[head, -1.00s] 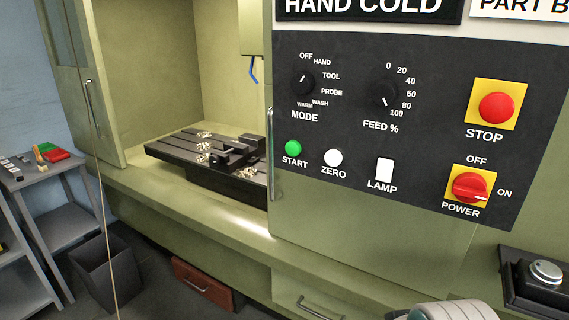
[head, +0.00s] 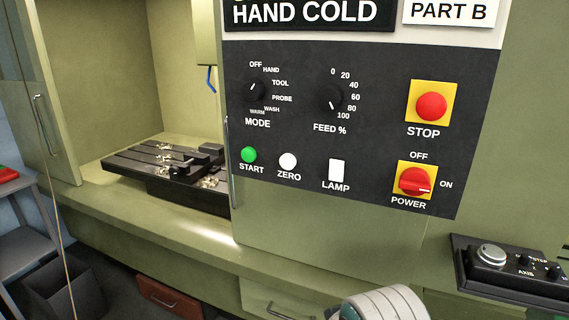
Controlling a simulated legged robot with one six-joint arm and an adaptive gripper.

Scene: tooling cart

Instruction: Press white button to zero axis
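The white round button (head: 288,161) labelled ZERO is on the black control panel (head: 290,105) in the head view. It sits between the green START button (head: 248,155) and the white rectangular LAMP switch (head: 336,170). Part of my arm shows at the bottom edge of the head view, below the panel and apart from it. My gripper's fingers do not show.
A red STOP button (head: 431,106) and a red POWER knob (head: 414,181) are on the panel's right side. MODE (head: 257,90) and FEED (head: 330,98) dials are above the buttons. A pendant box (head: 515,271) juts out at lower right. The machine bay with its slotted table (head: 130,163) is open at left.

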